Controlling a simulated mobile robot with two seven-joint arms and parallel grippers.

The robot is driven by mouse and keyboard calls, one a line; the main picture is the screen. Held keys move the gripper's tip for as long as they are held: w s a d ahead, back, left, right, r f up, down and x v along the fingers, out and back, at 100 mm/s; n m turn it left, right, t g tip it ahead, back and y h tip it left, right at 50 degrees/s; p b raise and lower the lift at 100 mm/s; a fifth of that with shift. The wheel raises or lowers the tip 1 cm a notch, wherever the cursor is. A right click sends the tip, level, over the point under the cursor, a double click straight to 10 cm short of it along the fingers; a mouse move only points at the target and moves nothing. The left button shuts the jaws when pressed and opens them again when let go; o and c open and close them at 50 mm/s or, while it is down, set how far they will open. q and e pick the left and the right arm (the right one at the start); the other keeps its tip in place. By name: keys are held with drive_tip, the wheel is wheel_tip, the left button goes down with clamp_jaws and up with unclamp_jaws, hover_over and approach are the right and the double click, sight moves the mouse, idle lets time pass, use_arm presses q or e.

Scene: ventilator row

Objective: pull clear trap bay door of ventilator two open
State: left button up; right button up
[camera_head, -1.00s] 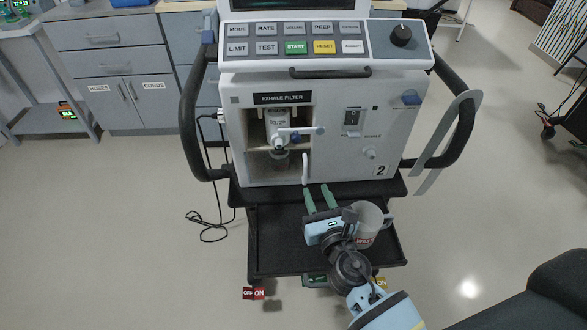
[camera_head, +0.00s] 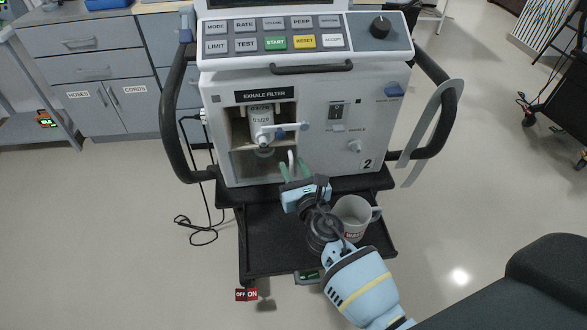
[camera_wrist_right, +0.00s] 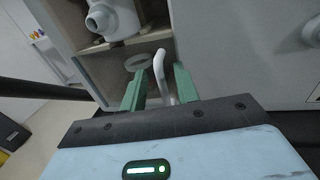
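Ventilator two (camera_head: 340,165), a white unit marked "2", stands on a dark cart. Its open-looking recess under the "EXHALE FILTER" label (camera_head: 265,95) holds a white filter (camera_head: 262,118). The lower part is the trap bay (camera_head: 250,164); a clear pane is hard to make out. A white curved handle (camera_wrist_right: 159,68) stands at the bay's right side. My right gripper (camera_head: 292,168) is open in front of it. In the right wrist view the green fingers (camera_wrist_right: 158,84) sit either side of the handle, with gaps showing. My left gripper is not in view.
A white mug (camera_head: 352,216) stands on the cart's lower tray (camera_head: 262,258), close to my right wrist. Dark curved side handles (camera_head: 172,125) flank the unit. A cable (camera_head: 205,228) hangs at left. Grey drawers (camera_head: 90,72) stand behind.

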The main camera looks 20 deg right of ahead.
clamp_jaws()
drive_tip(key=shift+s, duration=0.1)
idle(0.5)
